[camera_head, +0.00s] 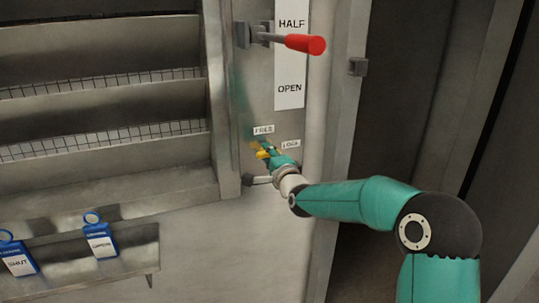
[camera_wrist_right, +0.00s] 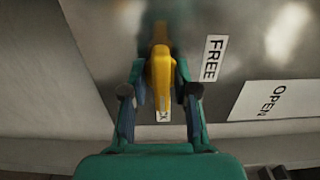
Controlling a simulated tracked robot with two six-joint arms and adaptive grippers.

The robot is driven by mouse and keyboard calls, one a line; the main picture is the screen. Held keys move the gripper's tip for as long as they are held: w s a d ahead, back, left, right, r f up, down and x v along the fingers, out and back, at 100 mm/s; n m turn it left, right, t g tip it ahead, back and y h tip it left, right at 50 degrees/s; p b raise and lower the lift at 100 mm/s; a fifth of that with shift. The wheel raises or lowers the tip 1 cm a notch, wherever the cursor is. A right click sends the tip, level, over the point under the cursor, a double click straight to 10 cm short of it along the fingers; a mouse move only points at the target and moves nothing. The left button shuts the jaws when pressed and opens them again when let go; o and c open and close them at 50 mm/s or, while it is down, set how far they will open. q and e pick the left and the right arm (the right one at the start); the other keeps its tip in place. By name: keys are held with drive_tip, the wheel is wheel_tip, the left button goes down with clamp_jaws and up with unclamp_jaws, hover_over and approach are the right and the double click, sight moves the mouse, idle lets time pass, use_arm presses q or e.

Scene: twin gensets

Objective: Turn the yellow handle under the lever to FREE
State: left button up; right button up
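The yellow handle (camera_head: 262,154) is on the grey panel below the red-tipped lever (camera_head: 304,44). In the right wrist view the yellow handle (camera_wrist_right: 160,72) lies between my fingers, its free end toward a mostly hidden label (camera_wrist_right: 163,116). The FREE label (camera_wrist_right: 213,58) is to its right; in the head view the FREE label (camera_head: 264,130) is just above the handle. In the head view my right gripper (camera_head: 270,152) partly covers the handle. My left gripper is not in view.
A second small label (camera_head: 290,144) is right of the handle. A white strip (camera_head: 289,60) reads HALF and OPEN beside the lever. Blue tags (camera_head: 101,240) hang at the lower left.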

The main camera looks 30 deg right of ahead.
clamp_jaws()
drive_tip(key=shift+f, duration=0.15)
drive_tip(key=shift+f+n+b, duration=0.1)
drive_tip(key=shift+n+b, duration=0.3)
drive_tip(key=shift+b, duration=0.2)
drive_tip(key=shift+f+n+b, duration=0.1)
drive_tip(key=shift+n+b, duration=0.8)
drive_tip(key=shift+b, duration=0.1)
drive_tip(key=shift+n+b, duration=0.7)
drive_tip(key=shift+n, duration=0.2)
drive_tip(key=n+b, duration=0.1)
drive_tip(key=n, duration=0.1)
drive_tip(key=shift+n, duration=0.3)
drive_tip(key=n+b, duration=0.1)
drive_tip(key=n, duration=0.3)
drive_tip(key=shift+a+n, duration=0.1)
drive_tip(key=shift+n, duration=0.2)
drive_tip(key=n, duration=0.6)
drive_tip(key=shift+n, duration=0.3)
